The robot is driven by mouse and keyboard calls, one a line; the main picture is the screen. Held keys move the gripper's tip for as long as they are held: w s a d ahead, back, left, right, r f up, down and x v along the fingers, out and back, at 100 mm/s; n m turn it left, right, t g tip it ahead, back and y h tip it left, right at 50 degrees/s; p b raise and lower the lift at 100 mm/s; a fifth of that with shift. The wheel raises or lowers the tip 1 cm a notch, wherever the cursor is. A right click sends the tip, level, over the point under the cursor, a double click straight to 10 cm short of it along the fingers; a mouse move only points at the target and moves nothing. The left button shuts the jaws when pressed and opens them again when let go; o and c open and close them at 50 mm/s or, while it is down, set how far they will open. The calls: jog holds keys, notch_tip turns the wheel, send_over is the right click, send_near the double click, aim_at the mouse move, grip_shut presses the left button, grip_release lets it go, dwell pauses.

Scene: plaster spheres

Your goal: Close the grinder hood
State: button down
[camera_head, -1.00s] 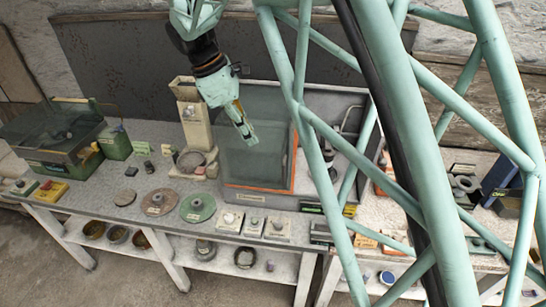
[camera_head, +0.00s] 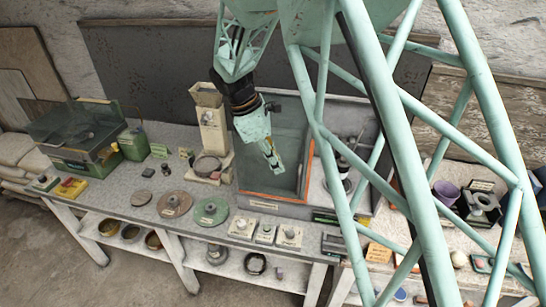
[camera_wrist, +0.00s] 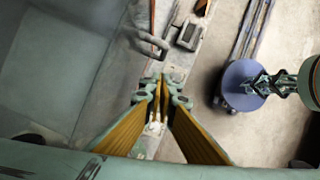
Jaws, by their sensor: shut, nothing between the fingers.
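A grey cabinet (camera_head: 350,104) stands at the middle of the bench, with a large tinted panel (camera_head: 290,128) edged in orange on its left. Metal machine parts (camera_head: 340,160) show to the right of the panel. I take this as the grinder and its hood; its label is unreadable. The panel stands upright, with the cabinet's right part uncovered. My gripper (camera_head: 279,168) is shut and empty, pointing down in front of the panel; contact cannot be told. In the wrist view my shut gripper (camera_wrist: 160,84) is beside a large grey-green surface (camera_wrist: 55,65) on the left.
A green machine (camera_head: 75,145) with a tinted lid stands at the left. A beige machine (camera_head: 213,135) is left of the panel. Discs (camera_head: 174,205) and small labelled blocks (camera_head: 265,232) line the front edge. Crowded items (camera_head: 482,205) fill the right bench.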

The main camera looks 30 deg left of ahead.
aim_at(291, 168)
jog(key=shift+w+d+f+p, duration=0.25)
jog(key=shift+w+d, duration=0.35)
jog(key=shift+d, duration=0.25)
jog(key=shift+w+d+f+p, duration=0.2)
jog(key=shift+w+d, duration=0.35)
jog(key=shift+d, duration=0.4)
